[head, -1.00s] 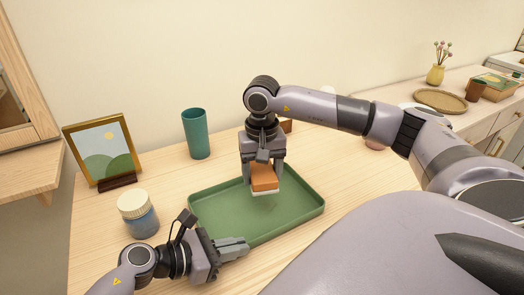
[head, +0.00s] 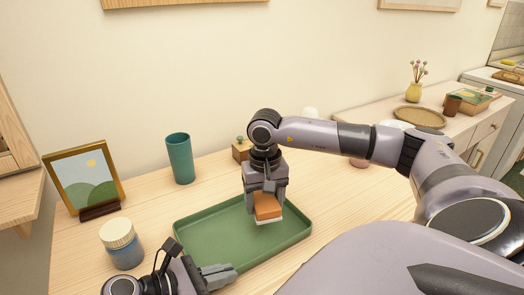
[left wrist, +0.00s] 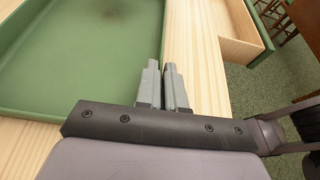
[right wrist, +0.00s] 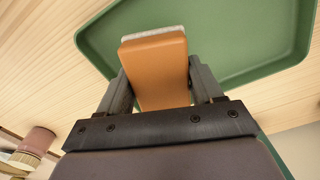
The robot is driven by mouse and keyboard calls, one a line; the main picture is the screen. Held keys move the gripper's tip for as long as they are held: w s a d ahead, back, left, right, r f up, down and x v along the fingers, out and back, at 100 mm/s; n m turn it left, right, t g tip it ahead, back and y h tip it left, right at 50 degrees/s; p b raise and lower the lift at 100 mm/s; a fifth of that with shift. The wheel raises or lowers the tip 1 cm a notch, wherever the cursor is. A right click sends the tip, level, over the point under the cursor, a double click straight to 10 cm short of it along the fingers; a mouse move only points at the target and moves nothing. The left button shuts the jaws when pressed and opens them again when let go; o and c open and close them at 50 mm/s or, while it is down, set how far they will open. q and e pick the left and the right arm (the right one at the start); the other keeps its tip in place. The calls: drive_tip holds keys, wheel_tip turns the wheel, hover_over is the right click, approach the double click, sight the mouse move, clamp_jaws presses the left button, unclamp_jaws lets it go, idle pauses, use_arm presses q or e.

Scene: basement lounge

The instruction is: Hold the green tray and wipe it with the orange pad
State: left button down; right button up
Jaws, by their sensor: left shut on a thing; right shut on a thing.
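The green tray (head: 190,226) lies on the light wooden table. My left gripper (head: 226,273) is at the tray's near rim, shut on that rim. In the left wrist view its fingers (left wrist: 162,84) are close together at the rim of the tray (left wrist: 90,75). My right gripper (head: 265,188) is shut on the orange pad (head: 267,207), over the tray's right half. The pad has a pale underside and is tilted. In the right wrist view the pad (right wrist: 158,75) sits between the fingers, above the tray (right wrist: 240,40). Whether it touches the tray, I cannot tell.
A blue jar with a cream lid (head: 122,245) stands left of the tray, near my left arm. A picture frame (head: 85,180), a teal cup (head: 180,158) and a small wooden pot (head: 241,150) stand behind. The table right of the tray (head: 345,205) is clear.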

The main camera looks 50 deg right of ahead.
sight(265, 227)
wheel_tip(265, 227, down, 6)
drive_tip(key=shift+r, duration=0.1)
drive_tip(key=shift+w+a+f, duration=0.1)
drive_tip(key=shift+a+f, duration=0.15)
drive_tip(key=shift+c, duration=0.4)
drive_tip(key=shift+w+a+f, duration=0.1)
drive_tip(key=shift+a, duration=0.35)
drive_tip(key=shift+w+a, duration=0.2)
drive_tip(key=shift+a, duration=0.35)
drive_tip(key=shift+w+a, duration=0.15)
drive_tip(key=shift+a, duration=0.4)
drive_tip(key=shift+s+d, duration=0.3)
drive_tip(key=shift+d, duration=0.65)
drive_tip(key=shift+s+d, duration=0.25)
drive_tip(key=shift+d, duration=0.65)
drive_tip(key=shift+a+r, duration=0.1)
drive_tip(key=shift+r, duration=4)
use_arm(q)
drive_tip(key=c, duration=1.2)
unclamp_jaws()
drive_tip(key=shift+o, duration=0.2)
